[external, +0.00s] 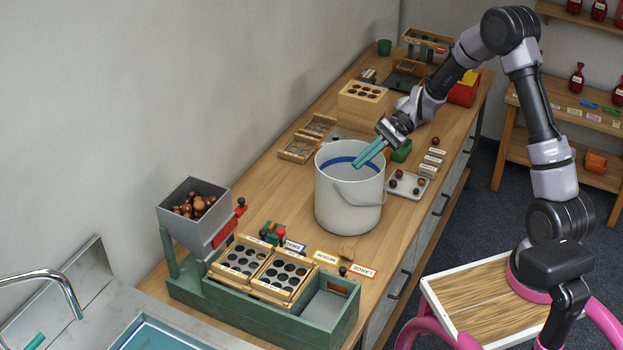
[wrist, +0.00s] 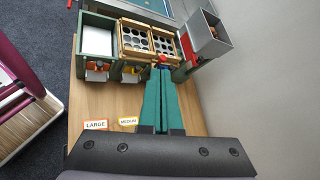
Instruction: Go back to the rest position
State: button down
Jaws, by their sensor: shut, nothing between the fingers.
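My gripper (external: 367,153) has two long teal fingers and is over the mouth of the white bucket (external: 348,205), near its right rim. The fingers lie side by side, shut and empty. In the wrist view the gripper (wrist: 164,82) points toward the green sorting stand (wrist: 94,72), which is farther off beyond its tips. The bucket does not show in the wrist view, and its inside is mostly hidden in the external view.
The green stand with hole trays (external: 262,268) and a grey hopper (external: 193,212) of chestnuts stand at the near end of the bench. A small tray (external: 407,186) with chestnuts lies right of the bucket. A wooden box (external: 361,104) stands behind. Free air is above the bench.

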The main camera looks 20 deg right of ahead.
jog(key=s+d+r+n+t+h, duration=0.2)
jog(key=s+d+r+t+h, duration=0.3)
jog(key=s+d+r, duration=0.4)
jog(key=s+d+r+n+t+h, duration=0.2)
jog(key=s+d+r+t+h, duration=0.3)
jog(key=s+d+r, duration=0.5)
jog(key=d+r, duration=0.2)
jog(key=d, duration=0.5)
jog(key=shift+s+d+r+n, duration=0.25)
jog(key=shift+r+n, duration=0.05)
jog(key=shift+n, duration=0.1)
